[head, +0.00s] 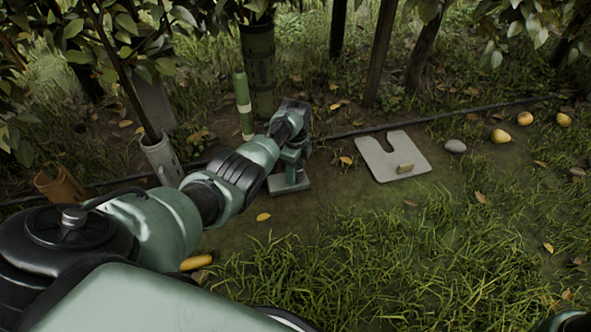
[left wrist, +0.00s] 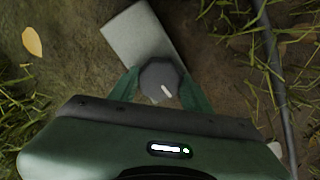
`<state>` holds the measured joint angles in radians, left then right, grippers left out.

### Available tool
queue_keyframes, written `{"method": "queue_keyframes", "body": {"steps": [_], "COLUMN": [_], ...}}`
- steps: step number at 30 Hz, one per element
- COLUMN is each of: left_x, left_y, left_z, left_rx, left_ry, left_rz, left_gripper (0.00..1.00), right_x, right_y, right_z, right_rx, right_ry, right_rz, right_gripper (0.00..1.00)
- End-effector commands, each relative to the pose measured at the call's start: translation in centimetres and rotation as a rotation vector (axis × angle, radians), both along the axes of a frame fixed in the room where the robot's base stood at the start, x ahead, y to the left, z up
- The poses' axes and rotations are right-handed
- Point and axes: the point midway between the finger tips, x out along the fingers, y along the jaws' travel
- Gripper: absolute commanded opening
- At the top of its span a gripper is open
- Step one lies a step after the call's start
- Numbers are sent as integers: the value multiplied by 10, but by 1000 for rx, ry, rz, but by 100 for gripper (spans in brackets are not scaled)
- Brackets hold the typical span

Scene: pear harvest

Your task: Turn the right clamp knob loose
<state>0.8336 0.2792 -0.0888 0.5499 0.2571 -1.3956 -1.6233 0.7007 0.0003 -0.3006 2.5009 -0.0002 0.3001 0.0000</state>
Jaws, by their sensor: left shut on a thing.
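In the left wrist view, a dark grey round knob (left wrist: 160,80) with a white pointer mark sits between the green fingers of my left gripper (left wrist: 160,88). The fingers are closed on it from both sides. A pale grey rectangular plate (left wrist: 138,38) lies beyond and below the knob. In the head view, my left gripper (head: 292,156) points down over the same grey plate (head: 288,184); the knob is hidden there by the gripper. I cannot tell from the frames whether this is the right clamp's knob.
A light grey notched board (head: 392,158) with a small tan block (head: 405,168) lies right of the gripper. A dark hose (head: 440,118) crosses the ground. Yellow pears (head: 500,136) lie at the right.

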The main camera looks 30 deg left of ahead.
Motion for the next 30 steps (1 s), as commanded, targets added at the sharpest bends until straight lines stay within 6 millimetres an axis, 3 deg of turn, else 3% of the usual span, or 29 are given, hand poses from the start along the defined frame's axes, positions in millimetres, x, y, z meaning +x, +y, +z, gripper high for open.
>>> {"method": "queue_keyframes", "body": {"steps": [12,30], "left_x": [0,0], "left_y": [0,0], "left_z": [2,0], "left_rx": [-1,1], "left_ry": [2,1], "left_rz": [330,901], "left_gripper": [8,8], "right_x": [0,1], "right_y": [0,0], "right_z": [17,26], "right_rx": [0,0], "right_ry": [1,2], "right_rz": [0,-1], "right_gripper": [36,36]}}
